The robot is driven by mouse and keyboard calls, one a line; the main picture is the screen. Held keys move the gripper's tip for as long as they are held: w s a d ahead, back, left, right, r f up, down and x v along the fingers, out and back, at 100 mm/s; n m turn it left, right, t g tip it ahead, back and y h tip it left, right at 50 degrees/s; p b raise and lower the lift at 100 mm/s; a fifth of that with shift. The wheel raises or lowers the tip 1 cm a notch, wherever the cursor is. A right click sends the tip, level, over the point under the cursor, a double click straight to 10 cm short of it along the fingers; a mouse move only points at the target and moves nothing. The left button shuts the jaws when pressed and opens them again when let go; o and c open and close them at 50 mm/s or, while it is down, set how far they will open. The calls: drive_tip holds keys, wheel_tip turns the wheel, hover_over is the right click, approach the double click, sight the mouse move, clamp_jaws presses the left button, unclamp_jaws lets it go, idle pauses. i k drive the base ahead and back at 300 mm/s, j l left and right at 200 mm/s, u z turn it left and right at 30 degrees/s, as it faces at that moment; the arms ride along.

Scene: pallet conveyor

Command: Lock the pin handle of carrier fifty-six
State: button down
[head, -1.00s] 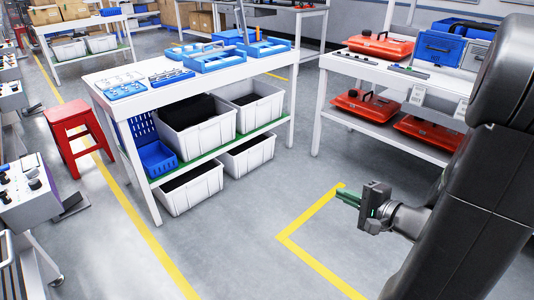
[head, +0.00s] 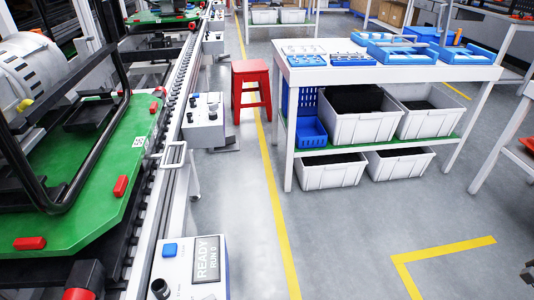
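A green carrier (head: 98,200) lies on the conveyor at the left, with red blocks (head: 120,187) along its edge and a small square code label (head: 140,142). A grey motor-like part (head: 45,68) and a black bent frame stand over it. Another green carrier (head: 160,16) is farther up the line. I cannot read a number on either carrier, and cannot tell which red part, if any, is the pin handle. Only a dark sliver of my gripper (head: 527,274) seems to show at the right edge, far from the carriers; its fingers cannot be made out.
A control box (head: 176,282) reading "READY RUN 0" stands by the conveyor rail (head: 160,150), with another box (head: 205,130) beyond. A red stool (head: 251,82) stands near the yellow line. A white table (head: 400,73) with bins is at the right. The grey floor (head: 340,235) between is clear.

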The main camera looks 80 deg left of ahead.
sight(162, 157)
drive_tip(key=k+u, duration=0.2)
drive_tip(key=u, duration=2.2)
